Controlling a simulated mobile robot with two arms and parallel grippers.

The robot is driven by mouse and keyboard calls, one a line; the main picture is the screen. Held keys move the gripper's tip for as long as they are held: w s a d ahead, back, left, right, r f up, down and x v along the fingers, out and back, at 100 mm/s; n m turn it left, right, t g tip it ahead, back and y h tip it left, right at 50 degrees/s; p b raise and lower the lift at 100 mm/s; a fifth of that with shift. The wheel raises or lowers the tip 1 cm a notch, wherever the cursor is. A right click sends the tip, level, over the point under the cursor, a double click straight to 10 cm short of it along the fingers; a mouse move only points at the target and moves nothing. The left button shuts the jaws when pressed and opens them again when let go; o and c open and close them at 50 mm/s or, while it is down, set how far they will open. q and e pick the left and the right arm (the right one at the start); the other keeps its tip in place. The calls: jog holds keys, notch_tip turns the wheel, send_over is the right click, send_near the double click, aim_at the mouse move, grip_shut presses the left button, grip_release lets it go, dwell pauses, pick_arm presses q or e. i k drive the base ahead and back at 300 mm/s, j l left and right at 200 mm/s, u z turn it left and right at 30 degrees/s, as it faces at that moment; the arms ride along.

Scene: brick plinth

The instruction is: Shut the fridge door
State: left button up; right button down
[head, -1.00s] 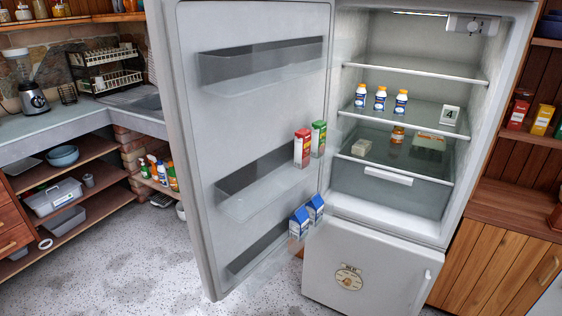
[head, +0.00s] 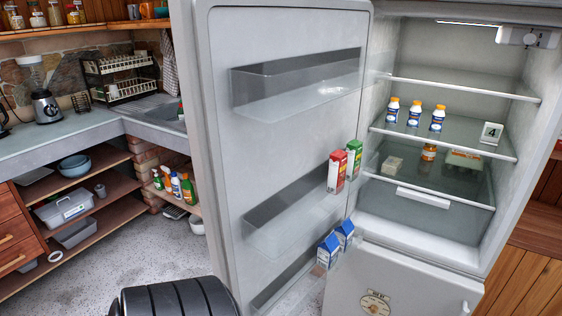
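The fridge door (head: 295,130) stands wide open on the left of the fridge, its inner side with shelves facing me. The door shelves hold a red carton (head: 336,171), a green carton (head: 353,159) and two blue-and-white cartons (head: 328,250). The fridge (head: 437,230) shows its lit interior with bottles and small boxes on glass shelves. A black ribbed part of my own arm shows at the bottom, left of the door's lower edge. Neither gripper is in view.
A counter (head: 60,145) with open shelves and a sink runs along the left. Cleaning bottles (head: 176,186) stand on a low shelf behind the door. Speckled floor (head: 150,245) is clear left of the door. A wooden cabinet (head: 525,270) stands right of the fridge.

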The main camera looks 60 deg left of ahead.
aim_at(269, 90)
jog(key=j, duration=1.6)
jog(key=k+j, duration=0.15)
jog(key=j, duration=1.4)
